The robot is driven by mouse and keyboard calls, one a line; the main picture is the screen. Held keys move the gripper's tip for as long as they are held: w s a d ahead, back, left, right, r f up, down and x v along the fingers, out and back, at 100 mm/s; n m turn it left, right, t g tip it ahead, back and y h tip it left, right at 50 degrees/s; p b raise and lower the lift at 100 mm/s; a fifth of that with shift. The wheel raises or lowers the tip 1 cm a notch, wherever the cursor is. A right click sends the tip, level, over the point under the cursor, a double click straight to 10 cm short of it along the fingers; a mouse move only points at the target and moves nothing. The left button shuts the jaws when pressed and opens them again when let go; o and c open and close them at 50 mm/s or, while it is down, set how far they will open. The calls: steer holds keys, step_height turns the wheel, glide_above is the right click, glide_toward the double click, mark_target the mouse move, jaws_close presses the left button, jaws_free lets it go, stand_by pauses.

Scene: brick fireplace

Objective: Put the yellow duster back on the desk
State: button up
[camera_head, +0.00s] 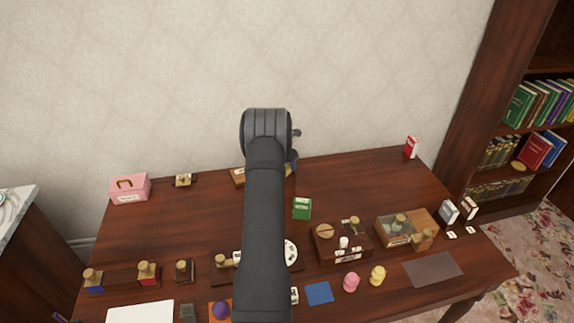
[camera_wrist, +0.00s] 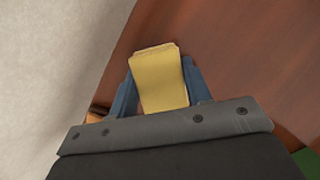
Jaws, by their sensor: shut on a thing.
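The yellow duster (camera_wrist: 158,80) is a yellow block-shaped thing in the wrist view, between the two blue-grey fingers of my gripper (camera_wrist: 158,70). My gripper is shut on it. Brown desk wood shows behind it; I cannot tell whether it touches the desk (camera_head: 165,225). In the head view my gripper (camera_head: 293,156) is over the back of the desk near the wall, mostly hidden by my arm. Only a small yellowish bit shows below it there, and I cannot tell for sure that it is the duster.
A wooden item (camera_head: 237,177) lies close left of my gripper at the back edge. A green box (camera_head: 302,208) stands nearer the front. A pink box (camera_head: 130,188) is back left, a red-and-white box (camera_head: 411,147) back right. The back right surface is clear; the front is crowded.

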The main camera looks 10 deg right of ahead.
steer(key=shift+f, duration=0.1)
steer(key=o, duration=1)
steer(key=shift+c, duration=0.2)
steer(key=v, duration=1.2)
steer(key=x, duration=1.2)
steer(key=shift+f, duration=0.1)
step_height(320, 180, up, 2)
steer(key=shift+r, duration=0.6)
